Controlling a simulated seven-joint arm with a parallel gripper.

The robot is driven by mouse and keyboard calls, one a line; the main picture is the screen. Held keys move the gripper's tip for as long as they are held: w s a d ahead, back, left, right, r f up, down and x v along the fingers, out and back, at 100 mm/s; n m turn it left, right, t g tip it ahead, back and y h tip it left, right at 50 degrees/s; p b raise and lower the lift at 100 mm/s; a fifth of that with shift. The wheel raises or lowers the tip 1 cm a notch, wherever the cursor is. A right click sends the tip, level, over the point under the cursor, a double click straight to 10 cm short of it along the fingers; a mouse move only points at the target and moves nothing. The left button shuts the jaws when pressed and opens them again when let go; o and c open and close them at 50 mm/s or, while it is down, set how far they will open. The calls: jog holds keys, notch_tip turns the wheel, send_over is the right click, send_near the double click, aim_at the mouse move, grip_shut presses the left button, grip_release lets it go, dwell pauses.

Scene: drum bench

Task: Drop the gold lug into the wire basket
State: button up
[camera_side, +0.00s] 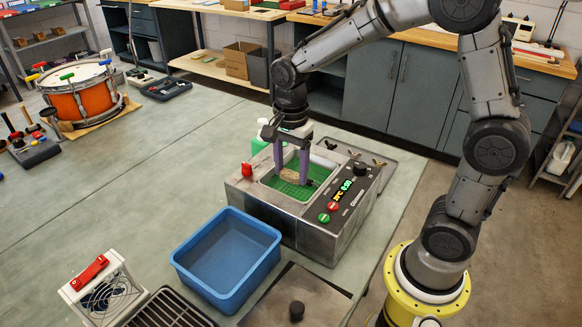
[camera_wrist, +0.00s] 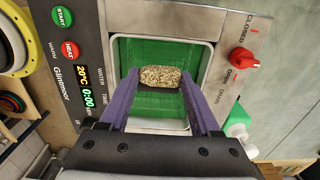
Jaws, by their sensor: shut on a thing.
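The gold lug (camera_side: 290,177) is a small speckled, tan-gold block. In the wrist view the lug (camera_wrist: 160,77) lies crosswise between the tips of two purple fingers. My gripper (camera_side: 291,172) points down over the tank opening of a metal cleaner and is shut on the lug; it also fills the lower wrist view (camera_wrist: 159,84). The green wire basket (camera_side: 310,190) lines the tank, below and around the lug. The basket's green floor (camera_wrist: 150,103) shows beneath the lug. I cannot tell the exact gap between lug and basket floor.
The cleaner (camera_side: 312,232) has a lit control panel on its right and a red knob (camera_side: 247,169) at its left corner. A blue bin (camera_side: 227,260) stands in front. A flat lid with a black knob (camera_side: 297,311) lies near the front edge. The bench's left middle is clear.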

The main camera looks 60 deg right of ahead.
jog(key=o, duration=1.4)
jog(key=shift+o, duration=0.2)
notch_tip(320, 180, up, 14)
